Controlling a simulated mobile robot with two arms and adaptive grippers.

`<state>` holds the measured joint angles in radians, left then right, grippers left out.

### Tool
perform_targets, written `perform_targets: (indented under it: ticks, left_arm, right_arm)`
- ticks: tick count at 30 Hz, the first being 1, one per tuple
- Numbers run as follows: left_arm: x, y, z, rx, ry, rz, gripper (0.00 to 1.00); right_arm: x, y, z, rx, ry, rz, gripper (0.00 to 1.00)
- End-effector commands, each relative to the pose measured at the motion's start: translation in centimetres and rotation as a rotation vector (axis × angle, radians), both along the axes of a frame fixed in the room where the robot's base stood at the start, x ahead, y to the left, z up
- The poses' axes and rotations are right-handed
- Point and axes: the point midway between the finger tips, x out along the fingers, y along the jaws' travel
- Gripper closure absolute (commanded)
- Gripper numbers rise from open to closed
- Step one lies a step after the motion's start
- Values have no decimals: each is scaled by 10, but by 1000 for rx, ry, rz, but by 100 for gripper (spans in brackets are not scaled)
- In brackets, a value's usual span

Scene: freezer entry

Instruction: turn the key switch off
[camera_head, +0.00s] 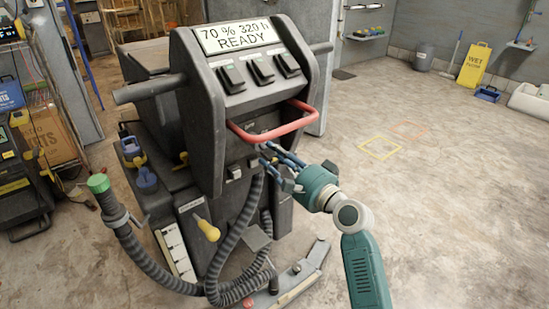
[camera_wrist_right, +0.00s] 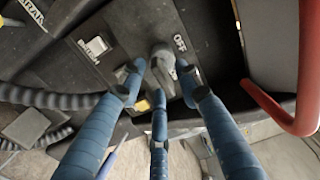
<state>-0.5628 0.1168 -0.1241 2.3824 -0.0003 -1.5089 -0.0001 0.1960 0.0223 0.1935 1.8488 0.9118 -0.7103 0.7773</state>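The key switch (camera_wrist_right: 163,58) is a grey knob on the dark panel of the floor machine (camera_head: 205,125), with an OFF label (camera_wrist_right: 180,42) at its upper right in the wrist view. My right gripper (camera_head: 268,158) reaches the panel just under the red handle. In the wrist view its three blue fingers (camera_wrist_right: 160,80) stand around the key, one on each side and one below. A gap shows between the left finger and the key. The right fingertip is very close to it; I cannot tell whether it touches. In the head view the key is hidden. My left gripper is not in view.
The red handle (camera_head: 275,133) arches close beside my right gripper and also shows at the right of the wrist view (camera_wrist_right: 285,108). A ribbed hose (camera_head: 150,265) hangs below.

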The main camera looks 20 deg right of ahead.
Motion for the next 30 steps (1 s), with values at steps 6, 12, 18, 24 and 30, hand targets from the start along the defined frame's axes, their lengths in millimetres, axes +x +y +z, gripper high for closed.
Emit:
perform_targets:
  ticks: [6,12,18,24,30]
  left_arm:
    - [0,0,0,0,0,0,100]
    - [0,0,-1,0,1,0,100]
    - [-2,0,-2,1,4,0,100]
    - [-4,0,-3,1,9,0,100]
    - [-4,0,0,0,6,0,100]
  right_arm:
    - [0,0,0,0,0,0,89]
    - [0,0,0,0,1,0,100]
    - [-1,-1,-1,-21,-6,0,100]
    - [0,-1,-1,-104,-34,1,100]
    - [0,-1,-2,-251,-87,3,100]
